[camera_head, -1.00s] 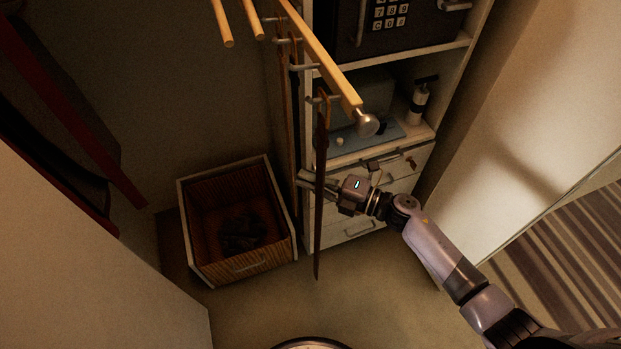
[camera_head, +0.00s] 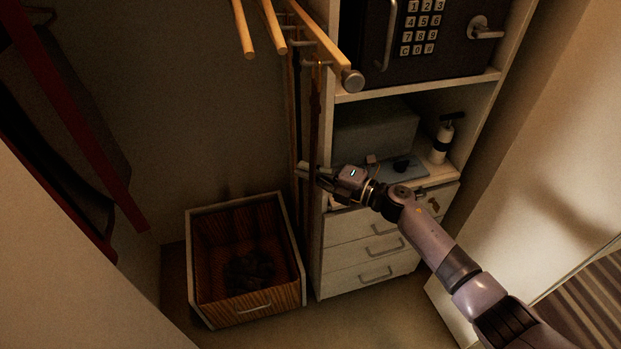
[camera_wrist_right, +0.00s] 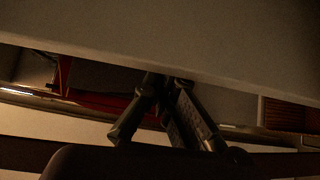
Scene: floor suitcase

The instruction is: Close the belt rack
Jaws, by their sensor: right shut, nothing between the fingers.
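The belt rack is a wooden bar (camera_head: 318,40) with a round metal knob (camera_head: 353,80) on its near end and metal hooks along its side. It runs along the left side of the shelf cabinet, and its knob end is near the cabinet's front edge. Dark belts (camera_head: 316,115) hang from the hooks. My right gripper (camera_head: 303,171) is shut and empty, below the knob by the lower hanging belts. I cannot tell whether it touches them. In the right wrist view, its dark fingers (camera_wrist_right: 165,80) show in dim light. My left gripper is not in view.
The cabinet holds a black safe (camera_head: 440,45), a white pump bottle (camera_head: 442,140) and closed drawers (camera_head: 370,250). An open wooden box (camera_head: 245,310) with dark contents stands on the floor at left. Two wooden rods (camera_head: 270,28) are left of the rack. A pale panel (camera_head: 530,170) stands at right.

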